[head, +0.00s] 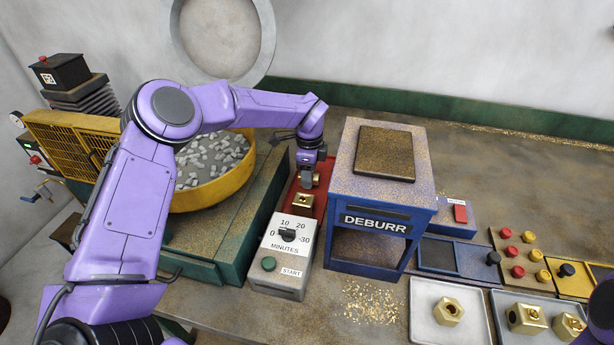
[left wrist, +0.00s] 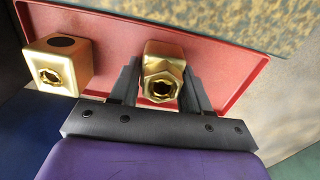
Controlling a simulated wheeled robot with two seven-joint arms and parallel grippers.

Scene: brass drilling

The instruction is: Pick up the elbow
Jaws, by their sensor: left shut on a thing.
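I cannot tell for certain which one is the elbow.
The deburr machine (head: 376,222) stands close right of the gripper, the timer box (head: 285,262) in front. A yellow tumbler bowl (head: 222,195) of grey stones is at left. Pale trays (head: 425,330) with brass fittings and several buttons are at right. My right arm's edge shows at lower right.

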